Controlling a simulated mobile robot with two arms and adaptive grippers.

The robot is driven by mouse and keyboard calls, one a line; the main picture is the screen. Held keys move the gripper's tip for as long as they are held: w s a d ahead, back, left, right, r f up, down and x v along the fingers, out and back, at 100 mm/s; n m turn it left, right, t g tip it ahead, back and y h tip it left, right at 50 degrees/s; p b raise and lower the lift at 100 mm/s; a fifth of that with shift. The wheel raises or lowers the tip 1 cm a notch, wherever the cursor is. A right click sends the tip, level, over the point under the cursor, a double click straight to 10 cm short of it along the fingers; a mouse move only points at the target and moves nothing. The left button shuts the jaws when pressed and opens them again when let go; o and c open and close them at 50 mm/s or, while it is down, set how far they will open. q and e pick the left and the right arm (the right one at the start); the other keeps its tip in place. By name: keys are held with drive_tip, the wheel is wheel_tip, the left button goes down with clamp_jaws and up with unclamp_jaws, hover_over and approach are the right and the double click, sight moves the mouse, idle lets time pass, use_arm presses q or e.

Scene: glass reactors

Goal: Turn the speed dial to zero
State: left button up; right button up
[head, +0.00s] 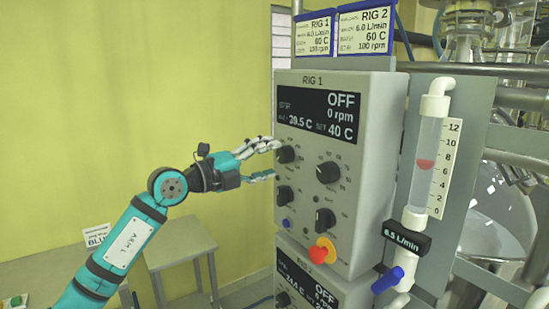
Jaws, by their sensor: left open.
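The RIG 1 control box (384,135) is a grey panel whose display (318,115) reads OFF, 0 rpm, about 39.5 C and SET 40 C. Below the display are several black dials: a small upper left dial (286,155), a large upper right dial (327,172), a lower left dial (285,194) and a lower right dial (324,219). Their labels are too small to tell which is the speed dial. My left gripper (276,160) is open, its fingers above and below the upper left dial's height. I cannot tell if they touch it. My right gripper is out of view.
A red and yellow stop button (322,250) and a blue button (287,224) sit low on the panel. The RIG 2 box (305,285) is below. A flow tube (426,165) with a blue valve (387,280) stands right. A grey stool (180,243) is below my arm.

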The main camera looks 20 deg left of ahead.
use_arm(q)
drive_tip(key=v, duration=0.9)
drive_tip(key=shift+s+a, duration=0.25)
